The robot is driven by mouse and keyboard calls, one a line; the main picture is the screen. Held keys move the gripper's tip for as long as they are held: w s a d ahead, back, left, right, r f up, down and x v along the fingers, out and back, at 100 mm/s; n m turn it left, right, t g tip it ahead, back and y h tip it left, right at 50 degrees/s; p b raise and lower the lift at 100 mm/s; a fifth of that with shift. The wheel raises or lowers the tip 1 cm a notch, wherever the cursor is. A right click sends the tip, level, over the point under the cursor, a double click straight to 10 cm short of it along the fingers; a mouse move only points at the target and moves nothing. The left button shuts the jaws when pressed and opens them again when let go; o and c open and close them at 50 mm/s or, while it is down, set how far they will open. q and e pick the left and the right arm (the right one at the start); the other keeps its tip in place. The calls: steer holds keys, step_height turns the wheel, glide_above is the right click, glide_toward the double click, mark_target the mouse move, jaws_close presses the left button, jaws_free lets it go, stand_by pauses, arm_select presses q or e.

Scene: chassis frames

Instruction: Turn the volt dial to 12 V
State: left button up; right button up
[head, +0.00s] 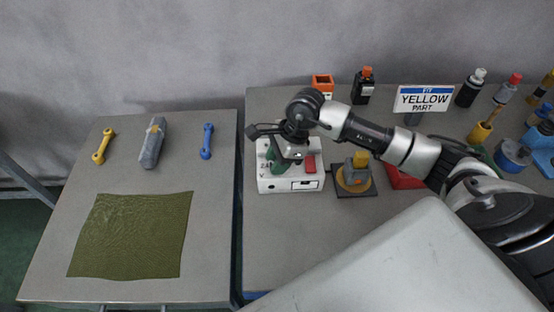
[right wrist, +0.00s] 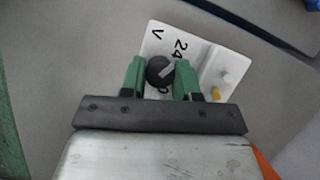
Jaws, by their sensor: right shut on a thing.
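The volt dial (right wrist: 160,72) is a dark round knob on a white box (right wrist: 200,62), marked "V" and "24" in the right wrist view. Its pale pointer line slants up and right, roughly toward the "24". Part of another mark shows below the knob; the 12 mark cannot be made out. My right gripper (right wrist: 160,78) has its green fingers on either side of the knob, shut on it. In the head view the right gripper (head: 285,160) reaches down over the white box (head: 291,185) and hides the dial. My left gripper is not in view.
Right of the box stands a yellow part on a dark base (head: 355,190), close to my arm. A red block (head: 402,180) is beyond it. Bottles and an orange holder (head: 322,84) stand behind. The left table (head: 60,250) holds a green cloth (head: 130,235).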

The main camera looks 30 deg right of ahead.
steer(key=shift+f+m+t+b, duration=0.15)
steer(key=shift+m+t+b, duration=0.35)
steer(key=shift+m+b, duration=0.7)
steer(key=m+t+h+b, duration=0.1)
steer(key=m+b, duration=0.1)
steer(key=m, duration=0.1)
steer(key=shift+m, duration=0.4)
steer(key=m+t+h+b, duration=0.1)
steer(key=m+b, duration=0.1)
steer(key=m, duration=0.1)
steer(key=shift+s+b, duration=0.1)
steer(key=shift+b, duration=0.25)
steer(key=shift+a+m+h+b, duration=0.1)
steer(key=shift+m+h+b, duration=0.3)
steer(key=shift+m+b, duration=0.55)
steer(key=shift+r+m+t, duration=0.2)
steer(key=shift+m+t, duration=0.1)
steer(key=shift+m, duration=0.15)
steer(key=o, duration=0.9)
